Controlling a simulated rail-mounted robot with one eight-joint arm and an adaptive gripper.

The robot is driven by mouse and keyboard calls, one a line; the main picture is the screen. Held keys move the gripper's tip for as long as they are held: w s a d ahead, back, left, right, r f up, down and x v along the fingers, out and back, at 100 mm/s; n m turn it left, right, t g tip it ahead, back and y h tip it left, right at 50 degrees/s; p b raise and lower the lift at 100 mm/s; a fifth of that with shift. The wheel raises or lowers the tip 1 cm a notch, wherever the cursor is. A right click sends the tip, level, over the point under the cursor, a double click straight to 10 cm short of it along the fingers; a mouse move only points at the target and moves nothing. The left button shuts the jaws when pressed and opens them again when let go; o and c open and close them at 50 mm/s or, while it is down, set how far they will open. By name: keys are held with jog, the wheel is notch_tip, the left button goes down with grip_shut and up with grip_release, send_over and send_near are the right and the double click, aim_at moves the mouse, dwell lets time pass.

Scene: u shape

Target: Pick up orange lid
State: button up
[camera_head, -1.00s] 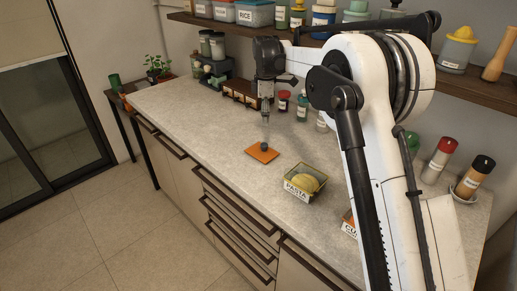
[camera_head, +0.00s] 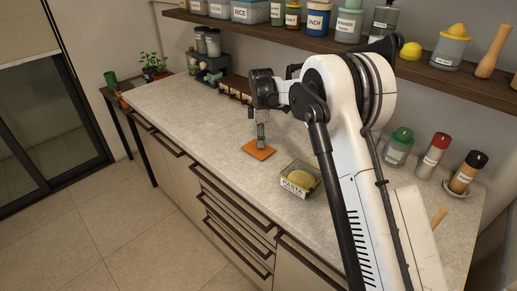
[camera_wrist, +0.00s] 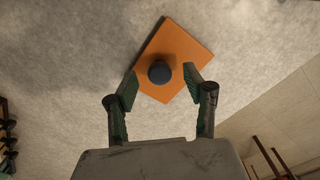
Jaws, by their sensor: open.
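The orange lid (camera_head: 255,151) is a flat square lying on the grey counter. In the wrist view the orange lid (camera_wrist: 183,48) has a dark round knob (camera_wrist: 160,72) at its middle. My gripper (camera_head: 261,142) hangs above the lid in the head view and hides the knob there. In the wrist view the two fingers of my gripper (camera_wrist: 160,88) are apart, one on each side of the knob in the picture. Nothing is held between them. Whether the fingertips are level with the knob, I cannot tell.
A pasta box (camera_head: 300,180) stands on the counter to the right of the lid. A dark rack with small drawers (camera_head: 235,88) stands behind. Jars with green, red (camera_head: 433,156) and black tops stand at the right. The counter (camera_head: 190,112) left of the lid is clear.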

notch_tip(320, 180, down, 2)
jog(key=shift+f, duration=0.25)
grip_shut()
jog(key=shift+r, duration=0.1)
